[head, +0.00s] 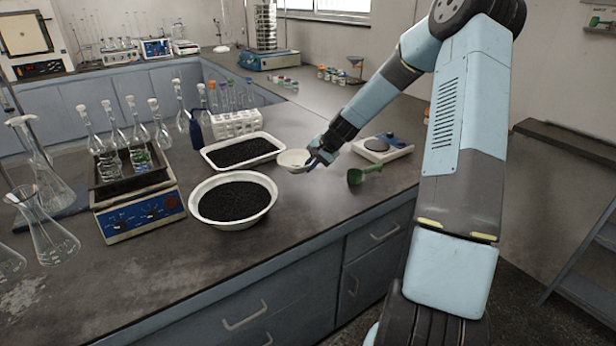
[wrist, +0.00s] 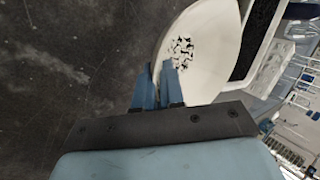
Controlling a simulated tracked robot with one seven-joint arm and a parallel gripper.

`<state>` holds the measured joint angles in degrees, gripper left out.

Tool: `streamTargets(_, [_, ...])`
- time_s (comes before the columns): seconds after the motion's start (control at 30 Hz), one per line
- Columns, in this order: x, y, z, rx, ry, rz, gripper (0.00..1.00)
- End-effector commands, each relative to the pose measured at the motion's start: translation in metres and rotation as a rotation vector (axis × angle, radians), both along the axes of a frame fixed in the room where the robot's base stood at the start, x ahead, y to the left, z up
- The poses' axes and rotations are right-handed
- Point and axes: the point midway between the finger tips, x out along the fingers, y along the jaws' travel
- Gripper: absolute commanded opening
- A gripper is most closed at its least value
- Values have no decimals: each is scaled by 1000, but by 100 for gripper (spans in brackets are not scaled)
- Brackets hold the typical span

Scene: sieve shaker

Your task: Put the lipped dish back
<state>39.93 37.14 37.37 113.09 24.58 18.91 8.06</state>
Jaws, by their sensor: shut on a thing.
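The lipped dish (head: 292,158) is small, white and shallow. My gripper (head: 319,156) is shut on its right edge in the head view, just above or at the bench near the white tray. In the wrist view the dish (wrist: 208,40) lies beyond the blue fingers (wrist: 159,85), which meet its rim. A few black granules lie on its inside. The fingers hide part of the rim. I cannot tell how far the dish is above the bench.
A white tray (head: 207,154) and a round white basin (head: 199,215), both with black granules, stand to the left. A balance (head: 384,150) and a green scoop (head: 365,174) are to the right. A stirrer with flasks (head: 140,217) stands further left. The front bench (head: 300,215) is clear.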

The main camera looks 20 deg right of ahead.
Motion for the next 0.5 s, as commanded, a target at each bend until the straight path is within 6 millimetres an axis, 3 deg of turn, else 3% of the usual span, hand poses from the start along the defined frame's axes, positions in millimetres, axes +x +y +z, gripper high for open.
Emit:
streamTargets(0.13, [12,2,-15,0,0,0,0])
streamTargets(0.37, [19,3,-23,0,0,1,0])
streamTargets(0.5, [21,4,-40,2,3,0,0])
